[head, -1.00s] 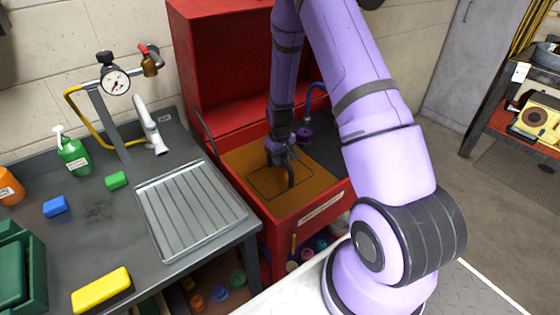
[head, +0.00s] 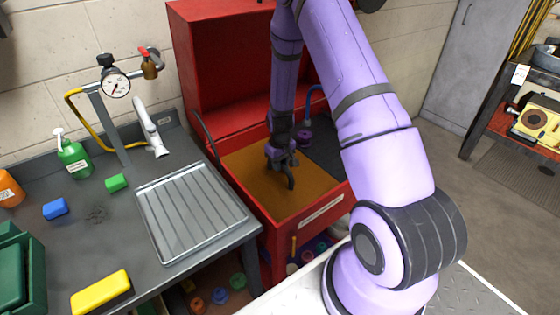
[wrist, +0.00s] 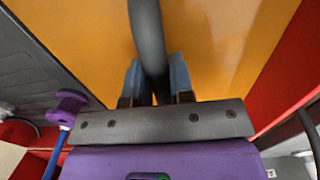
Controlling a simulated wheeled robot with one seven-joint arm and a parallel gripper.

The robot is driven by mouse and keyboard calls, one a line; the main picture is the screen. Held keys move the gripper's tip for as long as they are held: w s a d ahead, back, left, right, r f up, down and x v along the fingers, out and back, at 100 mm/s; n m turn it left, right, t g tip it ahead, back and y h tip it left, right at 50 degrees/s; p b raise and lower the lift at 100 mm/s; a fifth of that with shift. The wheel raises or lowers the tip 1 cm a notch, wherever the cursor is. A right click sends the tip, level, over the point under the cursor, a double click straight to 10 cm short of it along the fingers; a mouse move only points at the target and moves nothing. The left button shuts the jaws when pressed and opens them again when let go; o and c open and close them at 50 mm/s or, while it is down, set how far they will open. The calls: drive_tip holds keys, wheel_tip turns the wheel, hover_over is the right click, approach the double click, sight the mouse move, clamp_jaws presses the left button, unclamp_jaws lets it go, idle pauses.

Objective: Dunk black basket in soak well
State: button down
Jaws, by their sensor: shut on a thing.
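The soak well is a red cabinet basin (head: 262,212) filled with orange-brown liquid (head: 300,200). My gripper (head: 282,163) is low over the well and shut on the curved black handle (head: 291,182) of the black basket. In the wrist view my gripper (wrist: 157,82) has its two fingers on either side of the handle (wrist: 147,30). The basket's body and rim do not show in either current view. Only the handle stands out above the opaque liquid.
A ribbed metal drain tray (head: 190,210) lies on the grey bench left of the well. The red lid (head: 225,70) stands open behind. A dark grey deck with a purple fitting (head: 304,135) adjoins the liquid's right side. Bench items include a yellow sponge (head: 100,291).

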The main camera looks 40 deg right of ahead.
drive_tip(key=shift+f, duration=0.3)
drive_tip(key=shift+r, duration=0.1)
drive_tip(key=shift+r, duration=1.65)
drive_tip(key=shift+f, duration=1.75)
drive_tip(key=shift+r, duration=1.7)
drive_tip(key=shift+f, duration=0.1)
